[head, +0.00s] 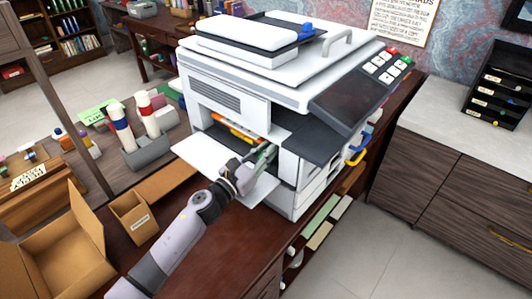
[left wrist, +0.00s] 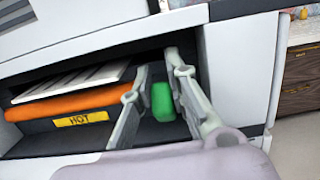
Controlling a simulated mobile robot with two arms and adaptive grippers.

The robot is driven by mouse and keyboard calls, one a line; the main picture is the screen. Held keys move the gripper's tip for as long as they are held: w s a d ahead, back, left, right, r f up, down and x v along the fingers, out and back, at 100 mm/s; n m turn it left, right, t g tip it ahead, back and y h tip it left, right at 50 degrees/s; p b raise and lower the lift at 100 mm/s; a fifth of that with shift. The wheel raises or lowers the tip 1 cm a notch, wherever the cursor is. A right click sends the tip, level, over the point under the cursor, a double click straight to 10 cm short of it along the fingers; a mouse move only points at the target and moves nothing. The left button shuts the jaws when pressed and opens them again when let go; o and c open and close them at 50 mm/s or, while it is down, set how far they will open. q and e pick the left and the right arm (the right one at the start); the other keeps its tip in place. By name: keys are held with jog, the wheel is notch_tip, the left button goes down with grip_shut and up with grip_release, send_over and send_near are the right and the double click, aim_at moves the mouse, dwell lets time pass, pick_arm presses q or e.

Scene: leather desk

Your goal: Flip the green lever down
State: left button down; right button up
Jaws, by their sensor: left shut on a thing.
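The green lever (left wrist: 163,102) is inside the open front bay of a large white printer (head: 240,98). In the left wrist view it shows as a green block between my two fingers. My left gripper (head: 262,157) reaches over the lowered front flap (head: 195,152) into the bay. It is shut on the green lever, with one finger (left wrist: 128,112) on the left and the other on the right. In the head view the fingers largely cover the lever. My right gripper is in neither view.
An orange bar (left wrist: 70,101) with a yellow "HOT" label (left wrist: 82,120) lies left of the lever inside the bay. A grey bottle holder (head: 148,152) and open cardboard boxes (head: 62,258) stand left on the desk. Coloured handles (head: 357,157) stick out at the printer's right side.

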pick_arm(q)
jog(key=c, duration=1.5)
grip_release()
jog(key=v, duration=1.2)
jog(key=shift+f, duration=0.1)
